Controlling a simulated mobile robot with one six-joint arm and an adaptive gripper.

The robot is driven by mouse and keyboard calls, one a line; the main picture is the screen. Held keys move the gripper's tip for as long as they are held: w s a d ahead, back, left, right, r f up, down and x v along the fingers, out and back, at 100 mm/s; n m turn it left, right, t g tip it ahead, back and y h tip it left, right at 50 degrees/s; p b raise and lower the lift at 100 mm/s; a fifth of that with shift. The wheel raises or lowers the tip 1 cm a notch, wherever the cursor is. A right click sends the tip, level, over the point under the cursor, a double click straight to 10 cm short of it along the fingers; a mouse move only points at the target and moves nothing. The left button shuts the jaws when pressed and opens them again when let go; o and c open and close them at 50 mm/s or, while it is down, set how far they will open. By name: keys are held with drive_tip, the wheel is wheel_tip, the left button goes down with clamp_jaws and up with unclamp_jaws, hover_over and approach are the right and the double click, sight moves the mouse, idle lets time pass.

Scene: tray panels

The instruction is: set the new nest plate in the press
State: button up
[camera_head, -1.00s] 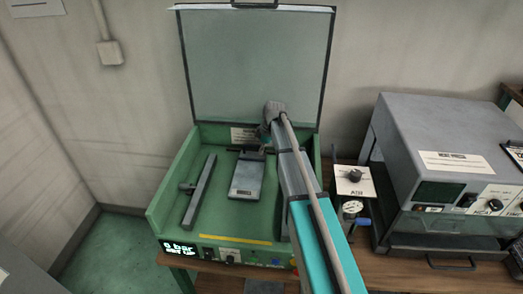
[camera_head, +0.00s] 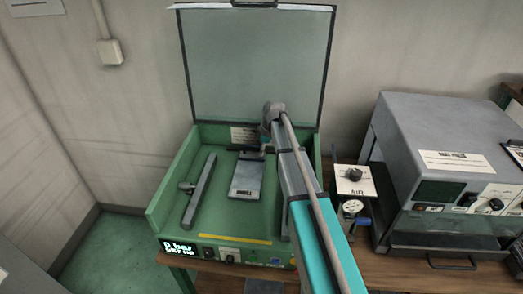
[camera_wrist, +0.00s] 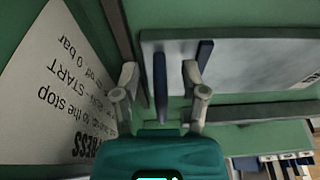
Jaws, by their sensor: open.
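A grey nest plate (camera_head: 247,177) with a small light label lies on the green bed of the press (camera_head: 232,218), right of the bar. I cannot tell from its label whether it is the new one. In the wrist view, a grey plate (camera_wrist: 240,60) shows at upper right, with two dark blue upright fins by its left end. My gripper (camera_wrist: 160,72) is open. Its fingers stand either side of the nearer blue fin; contact is not clear. In the head view my arm hides most of the gripper, behind the plate.
The press lid (camera_head: 255,65) stands open at the back. A dark grey bar (camera_head: 199,190) with a side knob lies left of the plate. A printed sign (camera_wrist: 50,90) is beside my gripper. A grey machine (camera_head: 440,160) and a small gauge unit (camera_head: 353,183) stand to the right.

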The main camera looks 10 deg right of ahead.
drive_tip(key=shift+r, duration=0.2)
drive_tip(key=shift+r+p, duration=5.45)
drive_tip(key=shift+p, duration=0.2)
wheel_tip(320, 180, up, 5)
drive_tip(key=s+d+m+t+p, duration=0.1)
drive_tip(key=s+d+m+p, duration=0.1)
drive_tip(key=p, duration=0.3)
drive_tip(key=shift+d+r+m+h, duration=0.25)
drive_tip(key=shift+d+m, duration=0.2)
drive_tip(key=shift+m, duration=0.45)
drive_tip(key=shift+s+f, duration=0.1)
drive_tip(key=shift+s, duration=0.1)
drive_tip(key=s+a+f+m+b, duration=0.1)
drive_tip(key=s+m, duration=0.2)
drive_tip(key=s, duration=0.6)
drive_tip(key=s+a+f+m+g+h+b, duration=0.1)
drive_tip(key=s+m, duration=0.3)
drive_tip(key=s, duration=0.5)
drive_tip(key=s+a+f+m+h+b, duration=0.1)
drive_tip(key=s+f+m+b, duration=0.1)
drive_tip(key=s, duration=0.6)
drive_tip(key=shift+s+f+m+g+b, duration=0.3)
drive_tip(key=shift+s+f+m+b, duration=0.1)
drive_tip(key=shift+f+m, duration=0.45)
drive_tip(key=shift+r, duration=0.1)
